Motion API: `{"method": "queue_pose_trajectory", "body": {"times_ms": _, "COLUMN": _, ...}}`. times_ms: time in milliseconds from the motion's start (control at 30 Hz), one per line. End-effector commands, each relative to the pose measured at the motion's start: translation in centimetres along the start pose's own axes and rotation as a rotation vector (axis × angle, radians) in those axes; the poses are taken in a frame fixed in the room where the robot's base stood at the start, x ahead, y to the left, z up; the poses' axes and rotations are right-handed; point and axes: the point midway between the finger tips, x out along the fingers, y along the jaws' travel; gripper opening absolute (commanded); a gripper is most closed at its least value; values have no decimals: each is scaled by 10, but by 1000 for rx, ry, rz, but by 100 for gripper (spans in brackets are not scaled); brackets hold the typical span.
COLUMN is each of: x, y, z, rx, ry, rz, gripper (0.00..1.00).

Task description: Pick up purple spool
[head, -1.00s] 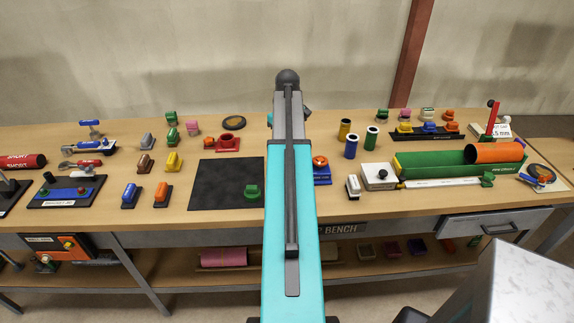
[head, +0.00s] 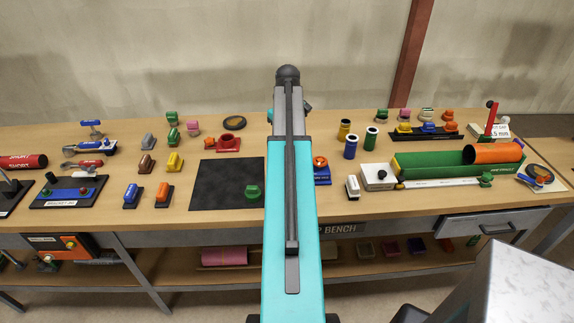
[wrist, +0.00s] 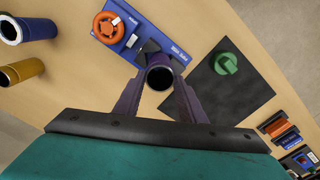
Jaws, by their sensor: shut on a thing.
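The purple spool (wrist: 160,74) shows nearly end-on in the wrist view as a round tube with a dark bore. My gripper (wrist: 159,82) is shut on it, with one finger on each side. The spool overlaps the end of a blue fixture in that picture; I cannot tell how high it is above the bench. In the head view my arm hides both the spool and my gripper.
A blue fixture with an orange handwheel (wrist: 108,28) lies beside the spool, near a black mat (wrist: 203,92) bearing a green piece (wrist: 227,63). Blue (wrist: 28,30) and yellow (wrist: 22,71) tubes stand to the left. A green trough (head: 430,164) lies at right.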

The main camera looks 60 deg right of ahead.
Motion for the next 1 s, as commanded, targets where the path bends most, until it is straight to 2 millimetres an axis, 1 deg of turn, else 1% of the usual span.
{"method": "queue_pose_trajectory", "body": {"times_ms": 33, "x": -7, "y": 0, "z": 0, "rx": 0, "ry": 0, "rz": -1, "gripper": 6}}
{"method": "queue_pose_trajectory", "body": {"times_ms": 600, "x": -43, "y": -1, "z": -1, "rx": -1, "ry": 1, "rz": 0, "gripper": 6}}
{"method": "queue_pose_trajectory", "body": {"times_ms": 733, "x": -48, "y": -1, "z": -1, "rx": -1, "ry": 1, "rz": 1, "gripper": 6}}
{"method": "queue_pose_trajectory", "body": {"times_ms": 1000, "x": -48, "y": 0, "z": 0, "rx": -1, "ry": 0, "rz": 0, "gripper": 6}}
